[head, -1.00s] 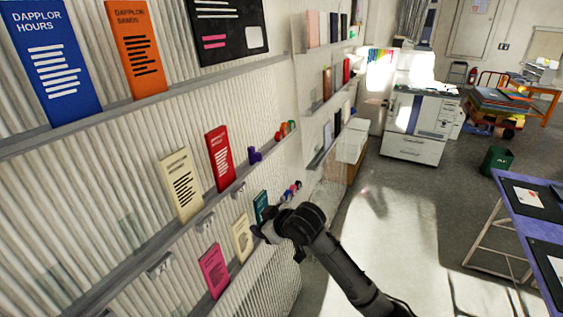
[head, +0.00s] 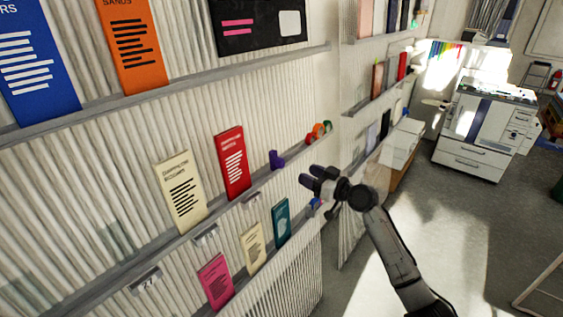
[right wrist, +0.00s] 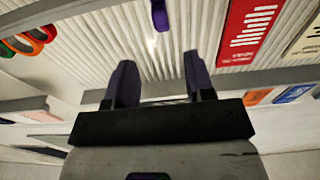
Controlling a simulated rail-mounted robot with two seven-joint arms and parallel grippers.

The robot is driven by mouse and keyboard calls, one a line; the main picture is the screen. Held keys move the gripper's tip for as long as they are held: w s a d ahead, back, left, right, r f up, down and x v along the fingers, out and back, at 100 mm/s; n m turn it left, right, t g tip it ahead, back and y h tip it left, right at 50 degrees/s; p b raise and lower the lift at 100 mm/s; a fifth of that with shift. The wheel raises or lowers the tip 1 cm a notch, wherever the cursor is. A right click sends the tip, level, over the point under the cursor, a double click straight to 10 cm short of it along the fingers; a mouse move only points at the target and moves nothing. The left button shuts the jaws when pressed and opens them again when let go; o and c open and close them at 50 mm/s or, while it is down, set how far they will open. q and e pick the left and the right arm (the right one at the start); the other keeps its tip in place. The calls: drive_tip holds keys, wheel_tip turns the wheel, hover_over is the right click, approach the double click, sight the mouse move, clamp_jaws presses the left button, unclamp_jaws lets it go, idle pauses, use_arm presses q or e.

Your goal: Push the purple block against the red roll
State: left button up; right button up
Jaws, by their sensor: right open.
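The purple block (head: 276,160) is a small L-shaped piece on the middle wall ledge, right of a red booklet. It also shows at the top of the right wrist view (right wrist: 159,15). The red roll (head: 309,139) stands on the same ledge farther right, with a clear gap between them; it shows at the upper left of the right wrist view (right wrist: 49,32). My right gripper (head: 310,176) is open and empty, in front of the ledge and apart from both; its two fingers show in the right wrist view (right wrist: 158,62). My left gripper is not in view.
An orange roll (head: 318,130) and a green roll (head: 328,126) stand just beyond the red roll. The red booklet (head: 232,162) leans left of the purple block. A lower ledge holds a teal booklet (head: 281,221). Open floor lies to the right.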

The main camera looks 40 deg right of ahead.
sight(283, 163)
drive_tip(key=x, duration=0.9)
drive_tip(key=shift+p, duration=0.35)
drive_tip(key=shift+x, duration=1)
drive_tip(key=shift+w+a, duration=0.1)
drive_tip(key=shift+w, duration=0.1)
clamp_jaws()
